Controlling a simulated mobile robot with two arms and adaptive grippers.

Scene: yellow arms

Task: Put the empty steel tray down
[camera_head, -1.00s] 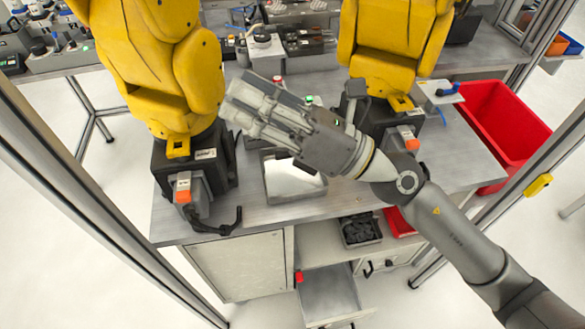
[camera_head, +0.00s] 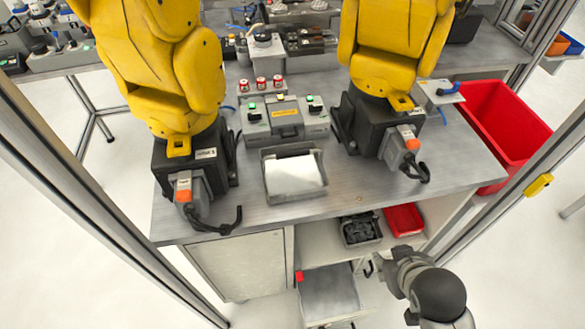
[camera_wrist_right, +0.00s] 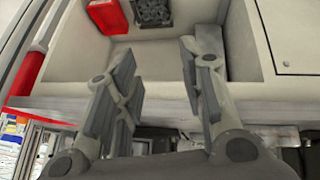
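A shallow grey metal tray (camera_head: 268,186) with a bright, bare floor lies flat on the bench top between the two yellow arms. It looks empty, and nothing of mine touches it. My right arm (camera_head: 436,292) is low at the front right of the bench in the head view, and its fingers are mostly hidden there. In the right wrist view my right gripper (camera_wrist_right: 157,62) has its two fingers spread apart with nothing between them, facing the shelf under the bench. My left gripper is in neither view.
A grey device (camera_head: 286,124) stands behind the tray, with several red-and-white cans at the back. On the shelf below are a bin of dark parts (camera_head: 359,231) and a red bin (camera_head: 404,220). An open drawer (camera_head: 330,292) juts out below. A large red crate (camera_head: 505,130) stands right.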

